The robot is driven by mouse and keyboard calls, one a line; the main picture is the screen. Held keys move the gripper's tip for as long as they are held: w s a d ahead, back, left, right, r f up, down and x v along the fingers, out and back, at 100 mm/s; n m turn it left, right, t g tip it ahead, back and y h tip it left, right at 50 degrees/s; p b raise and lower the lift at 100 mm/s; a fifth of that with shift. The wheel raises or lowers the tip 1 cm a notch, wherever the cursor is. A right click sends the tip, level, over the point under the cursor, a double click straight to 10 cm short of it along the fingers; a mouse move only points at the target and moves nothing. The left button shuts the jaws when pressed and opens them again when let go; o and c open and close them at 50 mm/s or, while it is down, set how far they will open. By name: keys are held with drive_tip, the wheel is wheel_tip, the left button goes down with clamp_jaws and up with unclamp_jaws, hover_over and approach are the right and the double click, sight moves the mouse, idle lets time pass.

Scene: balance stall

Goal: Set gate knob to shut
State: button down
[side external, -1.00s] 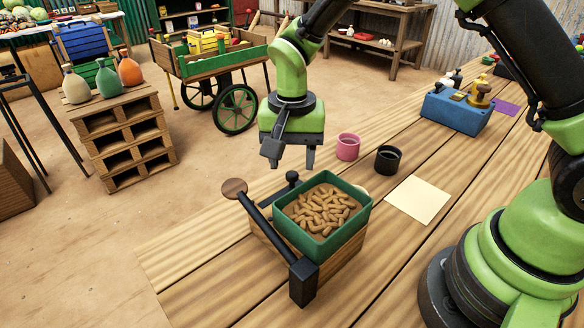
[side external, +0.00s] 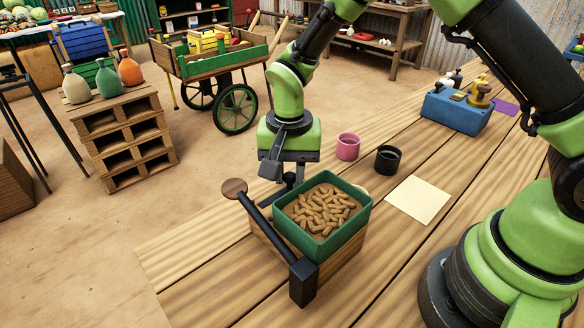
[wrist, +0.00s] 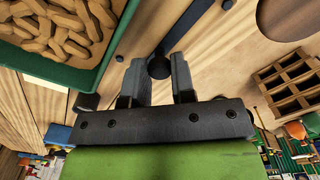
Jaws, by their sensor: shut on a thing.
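The gate knob (wrist: 159,68) is a small round black knob beside the green bin (side external: 352,222) of brown, peanut-like pieces. In the wrist view it sits between the two fingertips of my gripper (wrist: 160,64). In the side view my gripper (side external: 286,172) points down just behind the bin, with its fingers at the knob, which they largely hide. The gripper is shut on the knob. The knob's shut mark does not show in either view.
A black beam with a wooden disc (side external: 234,187) and a black block (side external: 303,281) runs close along the bin's left side. Pink cup (side external: 347,149), black cup (side external: 388,160), cream sheet (side external: 418,200) and blue box (side external: 455,112) stand or lie farther along the bench.

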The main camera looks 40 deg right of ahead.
drive_tip(key=shift+a, duration=1.1)
drive_tip(key=c, duration=1)
unclamp_jaws()
drive_tip(key=shift+o, duration=0.2)
wheel_tip(320, 180, up, 10)
drive_tip(key=shift+d, duration=0.1)
